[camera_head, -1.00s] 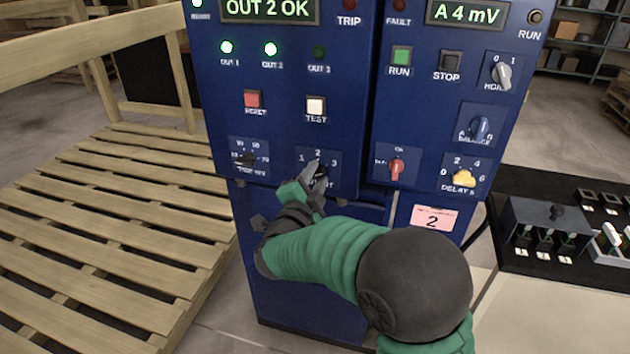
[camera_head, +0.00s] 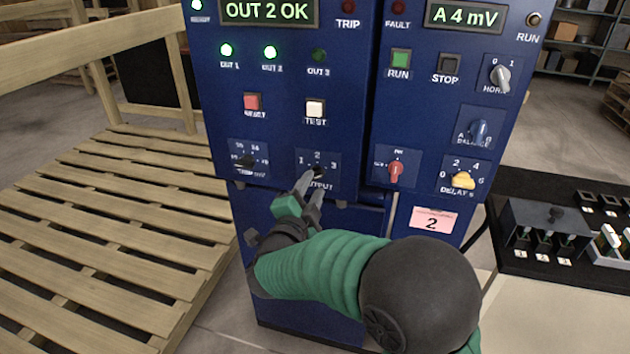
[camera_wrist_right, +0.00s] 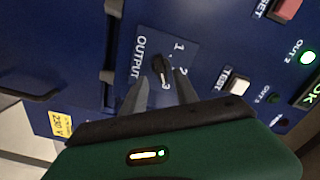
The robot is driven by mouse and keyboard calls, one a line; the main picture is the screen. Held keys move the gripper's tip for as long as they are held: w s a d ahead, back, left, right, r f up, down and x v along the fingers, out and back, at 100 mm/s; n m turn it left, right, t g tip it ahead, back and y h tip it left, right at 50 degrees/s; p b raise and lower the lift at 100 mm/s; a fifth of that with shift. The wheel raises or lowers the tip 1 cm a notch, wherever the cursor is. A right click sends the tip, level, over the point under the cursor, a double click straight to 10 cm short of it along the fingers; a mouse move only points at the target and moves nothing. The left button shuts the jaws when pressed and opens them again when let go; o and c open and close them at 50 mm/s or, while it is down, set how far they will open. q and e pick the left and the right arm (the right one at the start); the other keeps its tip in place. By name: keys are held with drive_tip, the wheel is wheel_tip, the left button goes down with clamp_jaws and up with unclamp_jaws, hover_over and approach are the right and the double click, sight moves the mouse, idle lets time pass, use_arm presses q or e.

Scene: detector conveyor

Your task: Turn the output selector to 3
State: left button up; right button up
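The output selector (camera_head: 318,172) is a small black knob on the blue cabinet, with 1, 2 and 3 around it. In the right wrist view the knob (camera_wrist_right: 160,68) lies with its long side roughly along a line towards the 3; its pointer end is hard to tell. My right gripper (camera_head: 307,187) is just below and in front of the knob. In the right wrist view its two fingers (camera_wrist_right: 158,93) are apart, with the knob beyond the gap between their tips; nothing is held. The display (camera_head: 268,10) reads OUT 2 OK. My left gripper is not in view.
The OUT 1 (camera_head: 226,50) and OUT 2 (camera_head: 270,52) lamps are lit green; OUT 3 (camera_head: 319,55) is dark. A white TEST button (camera_head: 315,108) is above the selector. A black knob (camera_head: 245,162) is to the left and a red knob (camera_head: 395,171) to the right.

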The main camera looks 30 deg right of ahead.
drive_tip(key=p+v, duration=0.1)
drive_tip(key=v, duration=1.3)
drive_tip(key=shift+w, duration=0.15)
